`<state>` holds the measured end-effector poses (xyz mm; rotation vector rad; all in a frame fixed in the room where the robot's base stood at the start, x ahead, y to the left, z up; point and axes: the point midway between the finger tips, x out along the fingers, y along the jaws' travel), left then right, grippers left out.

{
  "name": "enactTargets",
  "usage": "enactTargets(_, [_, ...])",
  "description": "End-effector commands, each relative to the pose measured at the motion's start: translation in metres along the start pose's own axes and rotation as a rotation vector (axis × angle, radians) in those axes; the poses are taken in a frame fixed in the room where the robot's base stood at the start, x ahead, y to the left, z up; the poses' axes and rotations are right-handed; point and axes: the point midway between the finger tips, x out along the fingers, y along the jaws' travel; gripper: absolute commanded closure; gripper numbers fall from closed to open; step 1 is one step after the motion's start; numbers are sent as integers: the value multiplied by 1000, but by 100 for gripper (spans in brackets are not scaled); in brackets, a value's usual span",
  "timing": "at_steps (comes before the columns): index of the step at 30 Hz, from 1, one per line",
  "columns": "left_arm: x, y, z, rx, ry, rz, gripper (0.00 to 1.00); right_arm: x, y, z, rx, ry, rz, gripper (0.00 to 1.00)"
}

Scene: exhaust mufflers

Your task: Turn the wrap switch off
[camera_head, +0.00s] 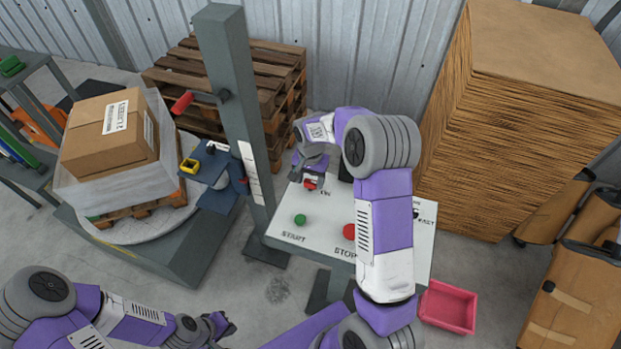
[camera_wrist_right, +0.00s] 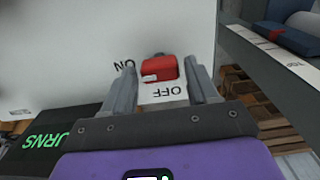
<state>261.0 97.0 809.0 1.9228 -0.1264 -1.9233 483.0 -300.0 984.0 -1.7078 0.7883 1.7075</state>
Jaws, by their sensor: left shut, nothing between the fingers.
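The wrap switch is a red block on the white control panel (camera_head: 270,226); in the head view the red switch (camera_head: 311,184) shows just under my right gripper (camera_head: 312,176), beside the ON label. In the right wrist view the switch (camera_wrist_right: 165,68) lies beyond and between the two spread fingers of my right gripper (camera_wrist_right: 165,76). The ON and OFF labels appear upside down there, ON to its left and OFF below it. Whether the fingers touch the switch I cannot tell. My left gripper (camera_head: 222,325) is shut and empty at the lower left, away from the panel.
A green START button (camera_head: 300,220) and red STOP button (camera_head: 349,232) sit on the panel. A grey post (camera_head: 236,100) stands at its left. A wrapped carton (camera_head: 108,135) rests on a turntable further left. A cardboard stack (camera_head: 530,110) stands right, a pink bin (camera_head: 448,307) below.

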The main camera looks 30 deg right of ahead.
Motion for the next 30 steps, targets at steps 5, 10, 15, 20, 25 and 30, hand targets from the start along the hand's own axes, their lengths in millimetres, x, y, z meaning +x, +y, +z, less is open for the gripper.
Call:
enactTargets(5, [0,0,0,0,0,0,100,0,0,0,0,0,0,70])
enactTargets(10, [0,0,0,0,0,0,100,0,0,0,-1,0,0,86])
enactTargets(15, [0,0,0,0,0,0,100,0,0,0,-18,0,0,86])
enactTargets(20, [0,0,0,0,0,0,100,0,0,0,-78,-1,0,86])
enactTargets(25, [1,0,0,0,0,0,100,0,0,0,-192,-1,0,86])
enactTargets(30, [1,0,0,0,0,0,100,0,0,0,-347,-1,-1,86])
